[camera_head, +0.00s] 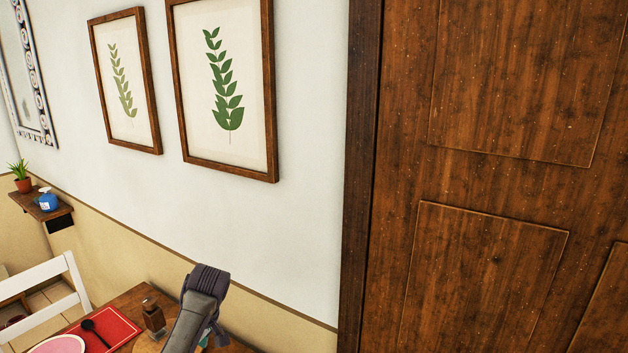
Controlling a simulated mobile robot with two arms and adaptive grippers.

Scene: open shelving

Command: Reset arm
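A dark grey part of my own arm (197,310) rises from the bottom edge, left of the middle, in front of the wooden table. Its upper end is a darker, ridged piece. I cannot tell which arm it belongs to. No fingertips of either gripper show, and no held object is visible.
A wooden table (128,300) at the bottom left bears a red placemat (117,327), a pink plate (62,345), a dark spoon (96,333) and a wooden grinder (152,315). A white chair (68,270) stands beside it. A brown door (490,190) fills the right.

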